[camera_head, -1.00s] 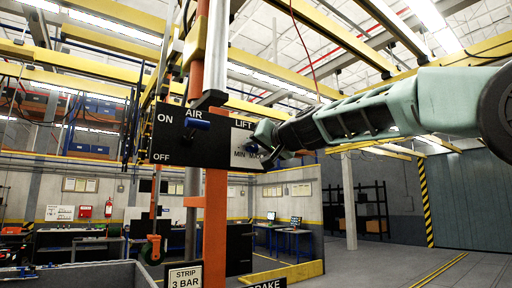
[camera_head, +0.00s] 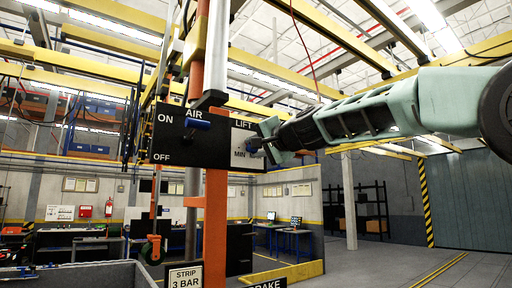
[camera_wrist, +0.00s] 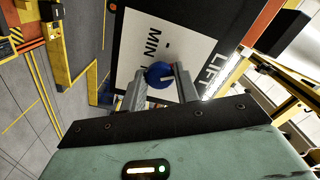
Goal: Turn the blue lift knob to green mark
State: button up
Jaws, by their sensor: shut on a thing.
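The blue lift knob (camera_wrist: 159,74) sits between the two fingers of my gripper (camera_wrist: 160,85) in the wrist view, and the gripper is shut on it. A small pale line on the knob's face points to the right in that view. In the head view the knob (camera_head: 254,146) is partly hidden by my gripper (camera_head: 262,143). The knob is on the LIFT half of a black control panel (camera_head: 179,137), over a pale plate (camera_wrist: 140,48) marked MIN. The MAX label is covered. I cannot make out a green mark in either view.
A blue AIR lever (camera_head: 197,124) with ON and OFF labels is on the panel's left half. An orange post (camera_head: 215,215) carries the panel. STRIP 3 BAR (camera_head: 186,275) and BRAKE (camera_head: 265,283) signs are below. The floor at the right is open.

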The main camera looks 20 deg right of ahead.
jog(key=m, duration=0.5)
jog(key=shift+m+p, duration=0.35)
jog(key=shift+m, duration=0.05)
dwell(0.4)
jog(key=o, duration=1)
jog(key=shift+c, duration=0.2)
jog(key=b+v, duration=0.6)
jog(key=v, duration=1.1)
jog(key=shift+s, duration=0.15)
jog(key=shift+d, duration=0.1)
